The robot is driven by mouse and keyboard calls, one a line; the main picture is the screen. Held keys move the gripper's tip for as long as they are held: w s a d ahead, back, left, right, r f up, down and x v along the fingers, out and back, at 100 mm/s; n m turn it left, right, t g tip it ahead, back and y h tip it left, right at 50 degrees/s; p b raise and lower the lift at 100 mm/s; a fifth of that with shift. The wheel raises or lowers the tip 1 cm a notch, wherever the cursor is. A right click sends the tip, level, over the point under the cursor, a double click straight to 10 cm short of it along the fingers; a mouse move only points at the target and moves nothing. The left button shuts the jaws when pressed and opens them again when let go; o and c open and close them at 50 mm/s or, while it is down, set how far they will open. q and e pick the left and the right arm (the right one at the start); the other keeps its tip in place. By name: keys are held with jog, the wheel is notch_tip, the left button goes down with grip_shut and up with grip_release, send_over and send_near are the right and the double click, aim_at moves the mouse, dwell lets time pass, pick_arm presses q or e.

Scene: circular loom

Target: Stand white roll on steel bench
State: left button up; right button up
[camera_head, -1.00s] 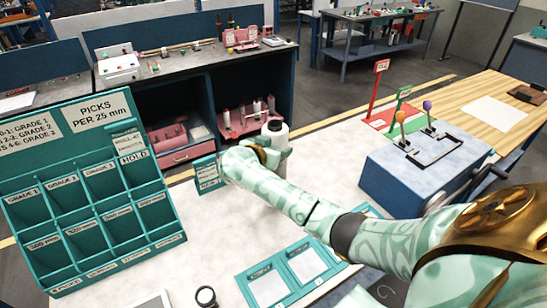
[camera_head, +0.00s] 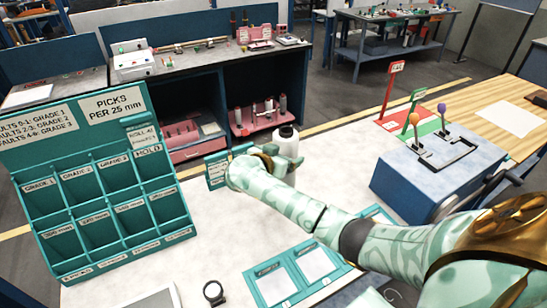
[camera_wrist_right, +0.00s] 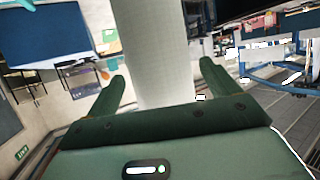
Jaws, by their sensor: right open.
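The white roll (camera_head: 287,140) stands upright, with a dark centre at its top end, over the light bench top (camera_head: 340,200). My right gripper (camera_head: 290,164) is at the roll's lower part, and the wrist hides the roll's left side and base. In the right wrist view the pale roll (camera_wrist_right: 156,50) rises between two open dark green fingers, with a gap on each side. I cannot tell for sure whether its base touches the bench. My left gripper is not in view.
A green pick rack (camera_head: 100,200) stands at the left, and a small green card (camera_head: 216,170) is just left of the roll. A blue lever box (camera_head: 430,165) is at the right. Green framed cards (camera_head: 300,272) lie in front. The bench between is clear.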

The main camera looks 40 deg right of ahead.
jog(key=p+v, duration=0.2)
jog(key=v, duration=0.8)
jog(key=shift+a, duration=0.15)
